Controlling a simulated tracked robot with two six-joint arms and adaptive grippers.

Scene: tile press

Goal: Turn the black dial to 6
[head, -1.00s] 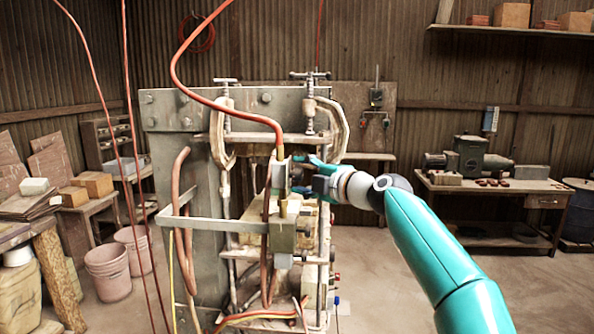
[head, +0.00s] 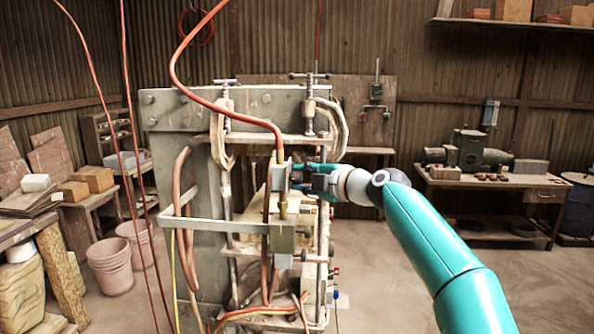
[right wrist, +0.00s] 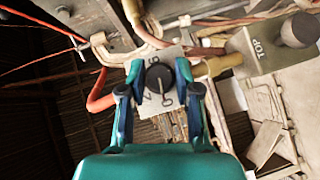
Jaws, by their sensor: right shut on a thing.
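The black dial (right wrist: 159,77) sits on a pale plate (right wrist: 172,54) with dark numerals around it, in the right wrist view. The fingers partly cover the numerals, and I cannot tell for sure which one the dial points to. My right gripper (right wrist: 158,72) is shut on the dial, one finger at each side. In the head view my right gripper (head: 300,178) reaches in from the right to the grey control box (head: 279,180) on the front of the press. The dial's face is hidden there. My left gripper is not in view.
A grey block marked TOP (right wrist: 262,52) with a dark round knob (right wrist: 299,29) is close by in the right wrist view. An orange hose (head: 232,106) drops to the control box. Clamps (head: 338,125) stand above. The floor right of the press is open.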

